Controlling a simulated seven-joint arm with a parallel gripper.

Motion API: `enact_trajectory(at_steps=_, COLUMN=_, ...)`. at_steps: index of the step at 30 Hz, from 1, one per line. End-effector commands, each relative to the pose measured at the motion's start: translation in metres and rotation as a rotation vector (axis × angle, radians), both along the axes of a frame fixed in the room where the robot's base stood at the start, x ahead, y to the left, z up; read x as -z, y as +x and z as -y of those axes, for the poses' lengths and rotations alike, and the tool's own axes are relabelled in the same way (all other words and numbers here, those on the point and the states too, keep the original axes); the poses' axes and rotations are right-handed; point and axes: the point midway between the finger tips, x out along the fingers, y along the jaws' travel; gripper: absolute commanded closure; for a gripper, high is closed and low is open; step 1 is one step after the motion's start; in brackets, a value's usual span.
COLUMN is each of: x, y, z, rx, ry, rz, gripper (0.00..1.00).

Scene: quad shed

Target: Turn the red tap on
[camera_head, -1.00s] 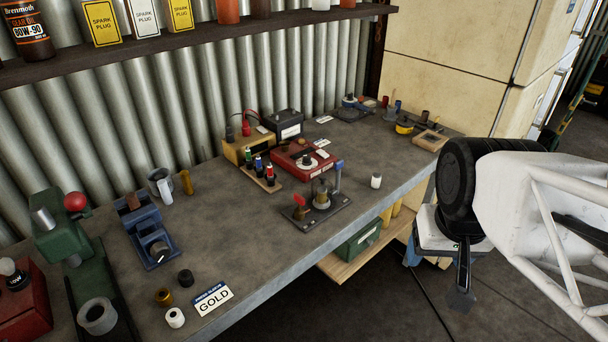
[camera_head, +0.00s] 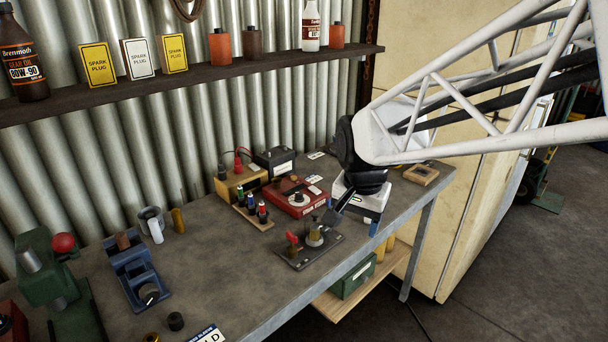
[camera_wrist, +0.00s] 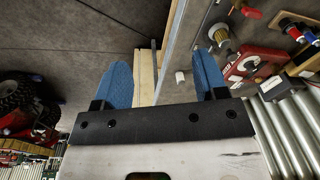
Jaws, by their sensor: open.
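The red tap (camera_head: 292,239) stands on a dark plate (camera_head: 301,263) near the bench's front edge. A brass fitting (camera_head: 315,233) stands beside it on the plate. My gripper (camera_head: 366,216) is to the right of the plate, by the front edge of the bench, and apart from the tap. In the wrist view my gripper (camera_wrist: 163,68) has its two blue fingers spread wide with nothing held between them.
A red box with a dial (camera_head: 301,199) and a rack of coloured plugs (camera_head: 250,216) stand behind the plate. A small white cylinder (camera_wrist: 180,77) is on the bench near the right finger. A green box (camera_head: 352,278) sits on the shelf below.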

Motion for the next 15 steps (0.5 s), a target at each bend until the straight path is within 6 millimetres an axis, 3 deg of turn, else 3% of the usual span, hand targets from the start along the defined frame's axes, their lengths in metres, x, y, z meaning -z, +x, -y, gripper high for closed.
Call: enact_trajectory(at_steps=15, x=0.04, y=0.089, z=-0.087, rx=0.223, ry=0.008, rz=-0.074, gripper=0.34)
